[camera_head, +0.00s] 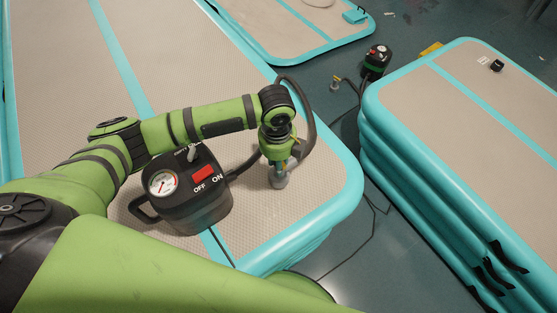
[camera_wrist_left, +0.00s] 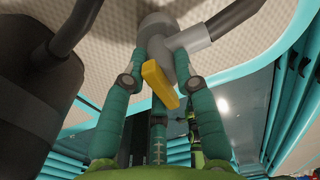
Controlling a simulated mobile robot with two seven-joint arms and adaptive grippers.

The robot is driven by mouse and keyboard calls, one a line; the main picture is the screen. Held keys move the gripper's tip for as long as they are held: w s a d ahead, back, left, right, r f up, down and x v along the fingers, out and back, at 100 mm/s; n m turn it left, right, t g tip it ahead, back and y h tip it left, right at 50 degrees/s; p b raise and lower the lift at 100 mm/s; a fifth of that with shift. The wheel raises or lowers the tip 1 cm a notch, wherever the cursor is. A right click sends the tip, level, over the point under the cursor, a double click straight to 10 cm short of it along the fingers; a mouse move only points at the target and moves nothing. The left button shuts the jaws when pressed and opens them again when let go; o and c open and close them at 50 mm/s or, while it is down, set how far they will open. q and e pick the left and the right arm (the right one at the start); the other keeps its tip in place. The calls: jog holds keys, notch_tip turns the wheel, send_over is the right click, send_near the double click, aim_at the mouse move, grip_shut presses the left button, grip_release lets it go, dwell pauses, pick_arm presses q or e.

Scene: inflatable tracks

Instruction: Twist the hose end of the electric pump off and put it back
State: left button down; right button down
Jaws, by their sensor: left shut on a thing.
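The black electric pump (camera_head: 190,205) stands on the near beige track. It has a round gauge (camera_head: 162,183) and a red ON/OFF switch (camera_head: 203,173). Its black hose (camera_head: 308,112) loops up behind my left gripper (camera_head: 279,158) to the grey hose end (camera_head: 279,180), right of the pump. In the left wrist view my left gripper (camera_wrist_left: 163,66) has its fingers closed around the grey hose end (camera_wrist_left: 188,42). A yellow lever (camera_wrist_left: 158,84) sticks out between the fingers. Whether the hose end touches the track I cannot tell. My right gripper is not in view.
The near track (camera_head: 345,188) has a turquoise edge close right of the hose end. A stacked track (camera_head: 470,120) stands to the right across a floor gap. Another pump (camera_head: 376,60) with a hose is at the back. A cable (camera_head: 222,246) runs over the front edge.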

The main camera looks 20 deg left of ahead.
pick_arm(q)
jog(key=shift+f, duration=0.6)
dwell(0.3)
jog(key=c, duration=0.9)
grip_release()
jog(key=shift+r, duration=0.1)
notch_tip(320, 180, up, 12)
jog(key=shift+s+a+f, duration=0.1)
jog(key=shift+s, duration=0.05)
